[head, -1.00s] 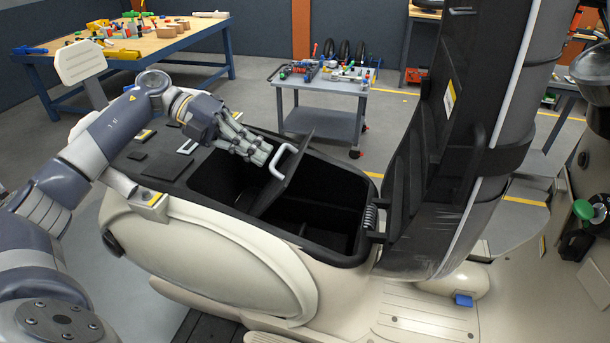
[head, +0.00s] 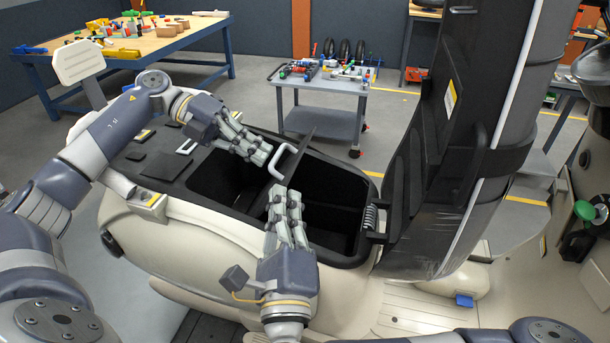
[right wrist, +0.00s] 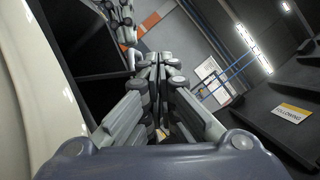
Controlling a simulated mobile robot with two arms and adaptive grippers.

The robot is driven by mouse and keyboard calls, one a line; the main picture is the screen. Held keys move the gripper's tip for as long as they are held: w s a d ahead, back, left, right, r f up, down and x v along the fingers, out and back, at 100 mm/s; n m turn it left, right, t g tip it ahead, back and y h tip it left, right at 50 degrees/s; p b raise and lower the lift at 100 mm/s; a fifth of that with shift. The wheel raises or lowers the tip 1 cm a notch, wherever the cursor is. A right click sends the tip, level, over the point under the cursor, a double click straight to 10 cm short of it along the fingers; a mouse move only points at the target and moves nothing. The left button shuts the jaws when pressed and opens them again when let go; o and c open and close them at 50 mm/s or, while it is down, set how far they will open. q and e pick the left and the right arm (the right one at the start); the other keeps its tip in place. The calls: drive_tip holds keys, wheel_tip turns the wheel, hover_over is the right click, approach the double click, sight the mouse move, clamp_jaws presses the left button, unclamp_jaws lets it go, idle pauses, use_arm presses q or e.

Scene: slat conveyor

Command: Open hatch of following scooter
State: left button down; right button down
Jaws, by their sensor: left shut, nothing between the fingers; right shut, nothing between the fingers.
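The cream scooter (head: 190,250) has its black seat lid (head: 445,130) raised upright, with a yellow label (head: 450,100) that reads FOLLOWING in the right wrist view (right wrist: 292,114). Inside the open black storage well (head: 335,215), a dark hatch panel (head: 300,152) with a white handle (head: 279,158) stands tilted up. My left gripper (head: 265,157) is shut and empty just left of the handle; contact is unclear. My right gripper (head: 283,192) is shut and empty over the well below the handle, hiding the panel's lower part. The handle also shows in the right wrist view (right wrist: 131,60).
A grey cart (head: 325,85) with small parts stands behind the scooter. A blue-framed workbench (head: 130,42) with tools is at the back left. A round green-topped thing (head: 584,209) is at the far right. Floor is open between bench and cart.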

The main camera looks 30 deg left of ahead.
sight(295, 168)
drive_tip(key=d+f+h, duration=0.1)
drive_tip(key=w+d+f+h, duration=0.1)
drive_tip(key=f, duration=0.1)
drive_tip(key=shift+w+f+h, duration=0.2)
drive_tip(key=shift+w+h, duration=0.05)
drive_tip(key=shift+h, duration=0.05)
drive_tip(key=x, duration=0.9)
drive_tip(key=shift+w, duration=0.15)
drive_tip(key=shift+a, duration=0.1)
use_arm(q)
drive_tip(key=shift+s, duration=0.15)
use_arm(e)
drive_tip(key=shift+s+a+r, duration=0.35)
drive_tip(key=shift+a+r, duration=0.4)
drive_tip(key=shift+a, duration=0.1)
use_arm(q)
drive_tip(key=c, duration=1.7)
unclamp_jaws()
drive_tip(key=shift+d, duration=0.1)
drive_tip(key=shift+f, duration=0.1)
